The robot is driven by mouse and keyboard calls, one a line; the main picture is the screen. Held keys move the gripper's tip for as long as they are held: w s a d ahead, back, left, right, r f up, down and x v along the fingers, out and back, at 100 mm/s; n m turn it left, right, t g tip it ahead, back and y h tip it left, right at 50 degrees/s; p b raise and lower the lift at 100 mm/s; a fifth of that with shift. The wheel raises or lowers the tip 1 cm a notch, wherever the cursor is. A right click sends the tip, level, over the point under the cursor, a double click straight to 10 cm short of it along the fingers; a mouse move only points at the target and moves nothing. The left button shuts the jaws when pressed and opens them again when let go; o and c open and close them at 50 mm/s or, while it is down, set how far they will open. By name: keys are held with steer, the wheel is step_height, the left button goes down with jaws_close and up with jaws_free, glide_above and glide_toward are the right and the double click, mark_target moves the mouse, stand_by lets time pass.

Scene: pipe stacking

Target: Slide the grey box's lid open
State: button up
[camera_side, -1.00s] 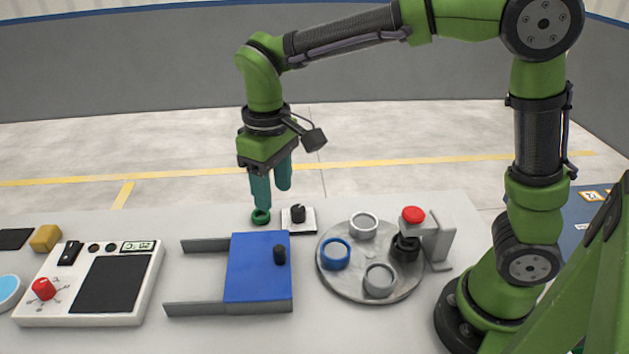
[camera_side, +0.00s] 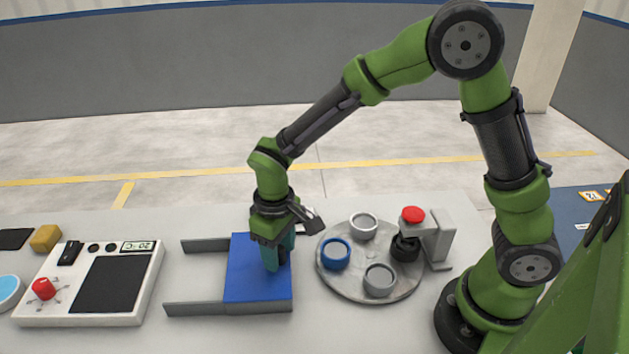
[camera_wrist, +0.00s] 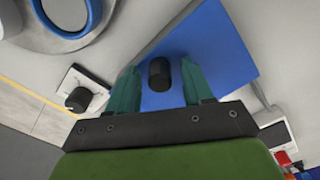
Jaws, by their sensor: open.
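The grey box (camera_side: 205,309) lies on the table with two grey rails reaching out to the left. Its blue lid (camera_side: 245,285) covers the right part of the box. A black knob (camera_wrist: 160,74) stands on the lid in the wrist view; my gripper hides it in the side view. My gripper (camera_side: 275,262) points down over the lid's right half. In the wrist view its two teal fingers (camera_wrist: 160,85) are open, one on each side of the knob, with gaps between. Whether the fingertips touch the lid cannot be told.
A round grey turntable (camera_side: 338,280) with a blue ring (camera_side: 335,254) and grey rings stands close right of the box. A white panel (camera_side: 45,318) with a red knob is at the left. A small white dial plate (camera_wrist: 71,85) lies behind the box.

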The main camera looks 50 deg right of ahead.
jaws_close()
stand_by(0.3)
steer(key=w+a, duration=0.7)
steer(key=shift+w+a, duration=0.25)
jaws_free()
